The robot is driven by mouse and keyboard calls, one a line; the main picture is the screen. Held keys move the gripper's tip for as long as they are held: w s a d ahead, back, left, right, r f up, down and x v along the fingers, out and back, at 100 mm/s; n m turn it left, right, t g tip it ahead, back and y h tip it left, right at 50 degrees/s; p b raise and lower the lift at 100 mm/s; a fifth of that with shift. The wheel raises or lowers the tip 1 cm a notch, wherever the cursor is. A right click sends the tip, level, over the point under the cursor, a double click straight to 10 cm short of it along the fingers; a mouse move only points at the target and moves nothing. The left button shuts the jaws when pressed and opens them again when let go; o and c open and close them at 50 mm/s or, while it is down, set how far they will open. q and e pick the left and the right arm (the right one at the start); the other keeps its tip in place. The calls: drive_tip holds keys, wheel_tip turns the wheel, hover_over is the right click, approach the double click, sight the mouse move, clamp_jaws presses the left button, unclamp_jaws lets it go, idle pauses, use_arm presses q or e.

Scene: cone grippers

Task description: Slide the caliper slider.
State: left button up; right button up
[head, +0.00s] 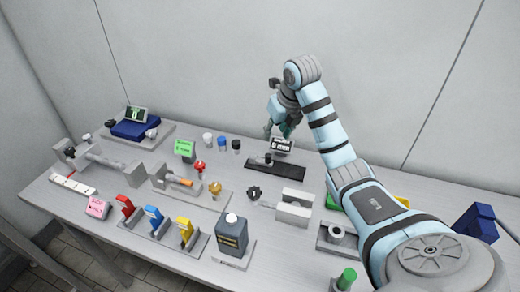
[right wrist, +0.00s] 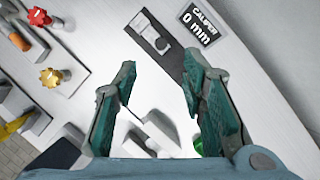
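The caliper is a dark flat bar (head: 285,172) lying on the table below the back wall. Its small grey slider (head: 262,158) with a dark knob sits toward the bar's left end. A display reading "CALIPER 0 mm" (head: 282,146) stands just behind the bar. My right gripper (head: 274,130) is above and behind the caliper, apart from it. In the right wrist view the gripper (right wrist: 159,68) is open and empty, its teal fingers wide apart. The bar (right wrist: 174,66) and slider (right wrist: 148,32) show beyond the fingertips. My left gripper is out of view.
A grey block with a dark knob (head: 293,207) stands in front of the caliper. Red (head: 199,167) and orange (head: 215,188) knobs and several small round caps are to its left. A dark bottle (head: 231,238) and coloured levers stand near the front edge. The wall is close behind.

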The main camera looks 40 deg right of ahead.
sight(269, 156)
drive_tip(key=b+x, duration=0.1)
drive_tip(key=x, duration=0.3)
drive_tip(key=b+x, duration=0.1)
drive_tip(key=x, duration=0.3)
drive_tip(key=b+x, duration=0.2)
drive_tip(key=x, duration=0.2)
drive_tip(key=shift+s+f, duration=0.3)
drive_tip(key=shift+f, duration=0.45)
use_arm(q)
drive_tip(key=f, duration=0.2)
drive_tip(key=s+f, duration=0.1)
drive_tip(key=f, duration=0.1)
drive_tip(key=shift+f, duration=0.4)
use_arm(e)
drive_tip(key=shift+r, duration=0.1)
drive_tip(key=shift+s, duration=0.1)
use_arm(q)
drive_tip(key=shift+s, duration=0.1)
use_arm(e)
clamp_jaws()
